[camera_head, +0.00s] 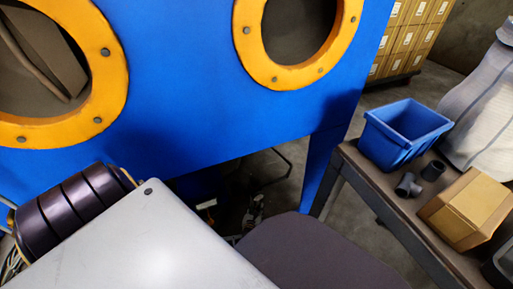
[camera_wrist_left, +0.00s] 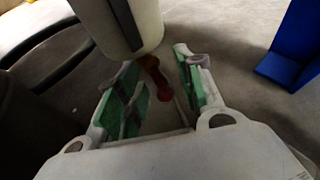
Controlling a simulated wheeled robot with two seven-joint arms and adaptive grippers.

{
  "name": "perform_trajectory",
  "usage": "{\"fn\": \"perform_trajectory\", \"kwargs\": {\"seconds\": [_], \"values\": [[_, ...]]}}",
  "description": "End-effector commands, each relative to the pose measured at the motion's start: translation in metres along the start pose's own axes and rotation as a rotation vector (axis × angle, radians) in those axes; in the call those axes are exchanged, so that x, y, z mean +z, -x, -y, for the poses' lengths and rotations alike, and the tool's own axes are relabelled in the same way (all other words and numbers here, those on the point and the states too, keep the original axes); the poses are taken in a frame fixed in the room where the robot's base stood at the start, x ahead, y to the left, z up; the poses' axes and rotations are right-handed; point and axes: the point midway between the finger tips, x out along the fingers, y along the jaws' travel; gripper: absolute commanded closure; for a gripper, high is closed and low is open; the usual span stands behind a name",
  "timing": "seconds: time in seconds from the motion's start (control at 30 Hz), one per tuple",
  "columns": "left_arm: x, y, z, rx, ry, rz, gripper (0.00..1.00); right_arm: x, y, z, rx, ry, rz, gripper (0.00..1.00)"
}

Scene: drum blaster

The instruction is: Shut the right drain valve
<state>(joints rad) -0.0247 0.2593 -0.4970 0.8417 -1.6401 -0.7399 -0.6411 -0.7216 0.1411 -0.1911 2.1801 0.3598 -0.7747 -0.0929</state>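In the left wrist view my left gripper (camera_wrist_left: 158,63) is open, its two green-padded fingers spread apart. A small red handle with an orange-brown part above it, which looks like the drain valve (camera_wrist_left: 163,94), shows in the gap between the fingers. I cannot tell whether either finger touches it or how deep it lies. A pale cylinder (camera_wrist_left: 138,25) hangs above it and hides its upper part. In the head view the area under the blue cabinet (camera_head: 180,120) is dark and cluttered, and I cannot make out the valve there. My right gripper is in neither view.
The blue cabinet has two orange-rimmed portholes. A bench (camera_head: 378,190) at the right holds a blue bin (camera_head: 392,148), black pipe fittings (camera_head: 408,185) and a cardboard box (camera_head: 468,210). A blue leg (camera_wrist_left: 290,50) stands at the right of the wrist view, with open floor before it.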

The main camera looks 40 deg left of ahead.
Motion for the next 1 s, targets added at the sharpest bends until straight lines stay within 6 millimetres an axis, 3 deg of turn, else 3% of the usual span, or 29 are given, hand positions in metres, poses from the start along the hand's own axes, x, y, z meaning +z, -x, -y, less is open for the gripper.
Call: {"fn": "perform_trajectory", "kwargs": {"seconds": [0.2, 0.5, 1.0], "values": [[-0.0001, 0.0002, 0.0, 0.0, 0.0, 0.0, 0.63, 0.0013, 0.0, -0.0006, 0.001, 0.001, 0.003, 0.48], [0.0, 0.0001, 0.0, 0.0, 0.0, 0.0, 1.0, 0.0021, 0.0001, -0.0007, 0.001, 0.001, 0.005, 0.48], [-0.0008, -0.0006, 0.0013, -0.016, 0.04, 0.03, 1.0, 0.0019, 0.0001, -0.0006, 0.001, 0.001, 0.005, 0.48]]}}
